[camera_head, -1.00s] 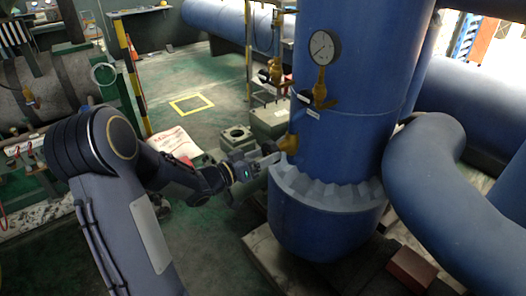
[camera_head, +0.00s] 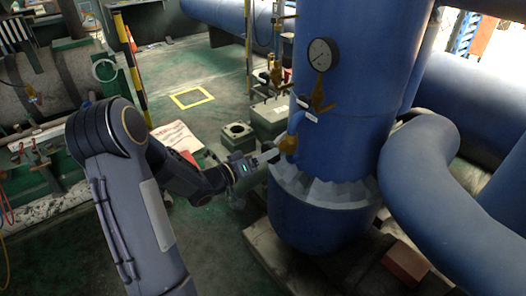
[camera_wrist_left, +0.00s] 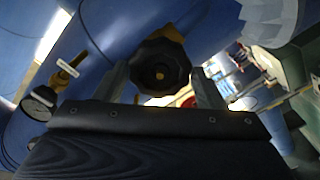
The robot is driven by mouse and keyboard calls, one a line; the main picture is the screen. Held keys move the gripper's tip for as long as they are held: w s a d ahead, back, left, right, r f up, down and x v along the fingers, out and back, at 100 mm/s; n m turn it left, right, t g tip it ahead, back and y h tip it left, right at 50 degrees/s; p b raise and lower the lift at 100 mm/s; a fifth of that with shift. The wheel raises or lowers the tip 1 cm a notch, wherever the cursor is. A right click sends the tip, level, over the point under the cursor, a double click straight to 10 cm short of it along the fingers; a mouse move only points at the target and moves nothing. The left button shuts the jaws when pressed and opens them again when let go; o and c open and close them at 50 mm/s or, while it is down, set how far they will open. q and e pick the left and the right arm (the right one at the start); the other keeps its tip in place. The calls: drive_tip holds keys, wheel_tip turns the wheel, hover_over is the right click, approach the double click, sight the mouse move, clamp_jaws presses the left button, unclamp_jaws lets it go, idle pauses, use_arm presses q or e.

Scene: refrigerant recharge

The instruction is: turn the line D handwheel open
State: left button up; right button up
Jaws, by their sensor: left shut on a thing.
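My left gripper (camera_head: 272,153) reaches in from the left to a brass valve (camera_head: 288,143) low on the blue vertical vessel (camera_head: 345,130). In the left wrist view, a black scalloped handwheel (camera_wrist_left: 160,68) with a brass-coloured centre sits between the two fingers of my left gripper (camera_wrist_left: 163,85). The fingers are shut on its rim, one on each side. In the head view the wheel is largely hidden by the gripper. No line letter can be read on it. My right gripper is not in view.
A pressure gauge (camera_head: 322,54) and another brass fitting (camera_head: 318,97) are on the vessel above the gripper. A thick bent blue pipe (camera_head: 440,190) is at the right. A grey box (camera_head: 270,115) stands behind the gripper. Green floor with a yellow square (camera_head: 191,98) lies open at the back.

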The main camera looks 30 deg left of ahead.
use_arm(q)
drive_tip(key=shift+n, duration=0.4)
drive_tip(key=n+p, duration=0.4)
drive_tip(key=shift+n+p, duration=0.35)
drive_tip(key=shift+n, duration=0.05)
idle(0.4)
